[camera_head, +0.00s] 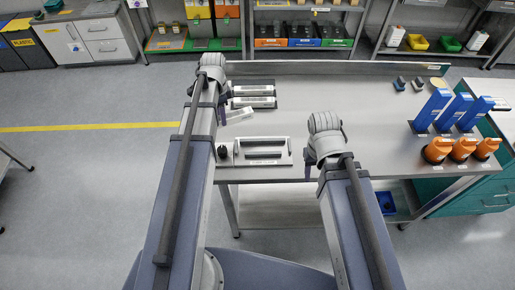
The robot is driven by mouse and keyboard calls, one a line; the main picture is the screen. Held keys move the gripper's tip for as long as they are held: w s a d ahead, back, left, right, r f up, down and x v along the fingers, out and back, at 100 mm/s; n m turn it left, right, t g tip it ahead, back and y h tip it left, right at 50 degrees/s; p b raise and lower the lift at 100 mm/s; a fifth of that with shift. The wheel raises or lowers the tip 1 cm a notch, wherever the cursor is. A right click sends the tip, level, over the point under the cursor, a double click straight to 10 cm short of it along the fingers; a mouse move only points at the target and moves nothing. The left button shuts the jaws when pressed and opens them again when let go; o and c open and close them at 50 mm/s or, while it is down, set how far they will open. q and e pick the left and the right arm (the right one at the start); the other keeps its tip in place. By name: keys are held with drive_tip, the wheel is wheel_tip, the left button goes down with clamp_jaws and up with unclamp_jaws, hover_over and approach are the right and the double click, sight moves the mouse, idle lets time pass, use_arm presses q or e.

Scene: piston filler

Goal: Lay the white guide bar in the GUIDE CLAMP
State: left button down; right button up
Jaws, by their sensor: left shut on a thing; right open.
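The white guide bar (240,114) is off the left part of the bench, slightly tilted in the picture. My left gripper (224,110) is at its left end and shut on it; the wrist and arm partly hide the grip. Nearer the front edge is a pale fixture plate (284,160) with a grey bar-like part across its back and a black knob (222,152) at its left. It may be the guide clamp; its label is too small to read. My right gripper (321,163) is open and empty, right of this plate, its fingers mostly hidden by the wrist.
Blue holders (456,110) and orange bottles (462,149) stand at the right of the bench (365,110). The bench middle is clear.

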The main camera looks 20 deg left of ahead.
use_arm(q)
drive_tip(key=s+d+r+m, duration=0.1)
drive_tip(key=d+m, duration=0.3)
drive_tip(key=d, duration=0.9)
drive_tip(key=b, duration=0.9)
hover_over(256, 148)
wheel_tip(256, 148, down, 10)
drive_tip(key=shift+f+b, duration=0.1)
drive_tip(key=shift+b, duration=0.2)
